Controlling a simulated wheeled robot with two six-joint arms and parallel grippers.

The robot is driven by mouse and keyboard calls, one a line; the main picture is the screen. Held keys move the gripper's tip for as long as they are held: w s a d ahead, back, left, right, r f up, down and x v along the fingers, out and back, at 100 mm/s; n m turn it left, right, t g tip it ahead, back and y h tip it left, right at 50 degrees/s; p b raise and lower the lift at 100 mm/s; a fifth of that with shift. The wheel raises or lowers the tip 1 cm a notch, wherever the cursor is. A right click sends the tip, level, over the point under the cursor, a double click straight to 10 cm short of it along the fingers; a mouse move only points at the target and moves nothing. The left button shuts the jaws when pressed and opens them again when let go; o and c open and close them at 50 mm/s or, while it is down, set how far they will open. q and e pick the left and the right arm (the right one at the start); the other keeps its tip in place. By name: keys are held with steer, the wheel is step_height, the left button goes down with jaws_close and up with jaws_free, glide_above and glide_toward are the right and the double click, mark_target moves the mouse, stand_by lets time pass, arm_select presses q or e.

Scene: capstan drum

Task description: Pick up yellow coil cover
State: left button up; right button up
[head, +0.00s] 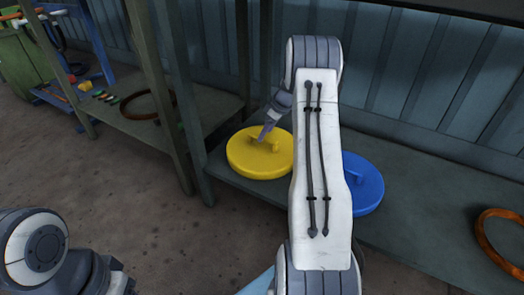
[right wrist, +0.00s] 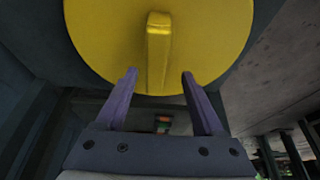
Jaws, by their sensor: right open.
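The yellow coil cover (head: 245,160) is a round disc with a raised bar handle. It lies flat on the grey lower shelf in the head view, left of my right arm. In the right wrist view the cover (right wrist: 205,40) fills the top, with its handle (right wrist: 158,55) pointing toward the gripper. My right gripper (head: 266,133) is at the handle, and its fingers are spread. In the right wrist view the open fingertips (right wrist: 159,76) stand on either side of the handle's near end, with gaps to it. My left gripper is not visible; only part of my left arm shows.
A blue cover (head: 367,184) lies to the right on the same shelf (head: 420,215), partly hidden by my right arm. An orange ring (head: 490,238) lies at far right. Wooden posts (head: 180,90) stand left of the yellow cover. A corrugated wall (head: 410,80) is behind.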

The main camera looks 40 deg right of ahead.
mark_target(263, 145)
steer(key=b+x, duration=0.1)
steer(key=x, duration=0.2)
steer(key=b+x, duration=0.1)
steer(key=shift+w+d+f+b, duration=0.15)
steer(key=shift+d+f+b, duration=0.15)
steer(key=shift+f+b, duration=0.05)
steer(key=shift+w+f, duration=0.1)
steer(key=shift+f, duration=0.1)
steer(key=shift+a+r, duration=0.1)
steer(key=shift+f, duration=0.25)
steer(key=shift+c, duration=0.3)
jaws_close()
stand_by(1.1)
